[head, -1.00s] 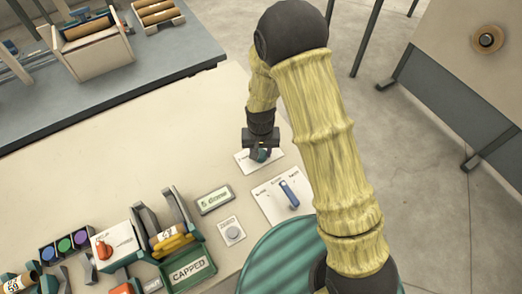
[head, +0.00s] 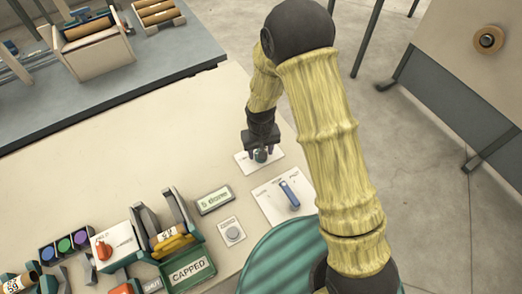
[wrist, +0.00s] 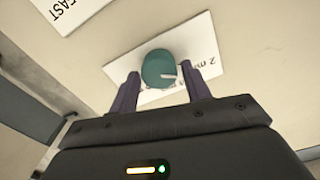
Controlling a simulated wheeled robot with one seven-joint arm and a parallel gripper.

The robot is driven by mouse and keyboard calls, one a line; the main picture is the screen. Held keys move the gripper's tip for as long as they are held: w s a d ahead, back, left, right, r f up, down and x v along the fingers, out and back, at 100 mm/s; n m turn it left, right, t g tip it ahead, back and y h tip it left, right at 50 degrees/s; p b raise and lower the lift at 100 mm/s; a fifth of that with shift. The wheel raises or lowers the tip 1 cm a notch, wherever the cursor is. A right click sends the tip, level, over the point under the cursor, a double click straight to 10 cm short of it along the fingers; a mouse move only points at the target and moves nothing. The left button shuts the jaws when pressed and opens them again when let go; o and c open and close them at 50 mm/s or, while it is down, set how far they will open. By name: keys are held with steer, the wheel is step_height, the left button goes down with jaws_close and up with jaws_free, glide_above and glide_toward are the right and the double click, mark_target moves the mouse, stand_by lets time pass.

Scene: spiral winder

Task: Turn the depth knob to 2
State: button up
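The teal round depth knob (wrist: 158,68) sits on a white label plate (wrist: 187,61) that also shows in the head view (head: 242,158). Its white pointer mark points right in the wrist view, toward the printed "2 m..." text, which is partly cut off by my finger. My gripper (wrist: 162,76) is open, with one dark finger on each side of the knob and visible gaps between. In the head view my gripper (head: 261,155) is above the plate, with the knob (head: 260,155) between its fingers.
A plate with a blue lever (head: 289,194) lies nearer the front, beside a "5 done" display (head: 214,200) and a round button (head: 233,233). The green "CAPPED" tray (head: 190,271) stands at front left. The table left of my gripper is clear.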

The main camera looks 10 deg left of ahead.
steer(key=shift+o, duration=0.7)
steer(key=shift+r, duration=0.1)
step_height(320, 180, up, 17)
steer(key=b, duration=0.1)
stand_by(0.4)
steer(key=s+d+r+m+t, duration=0.1)
steer(key=s+d, duration=0.3)
steer(key=d, duration=0.6)
steer(key=s+d+r+m+t, duration=0.1)
steer(key=s+d+m, duration=0.2)
steer(key=d, duration=0.8)
steer(key=shift+s+m+t+p, duration=0.3)
steer(key=shift+s+p, duration=0.1)
steer(key=shift+s, duration=0.55)
steer(key=shift+r, duration=0.1)
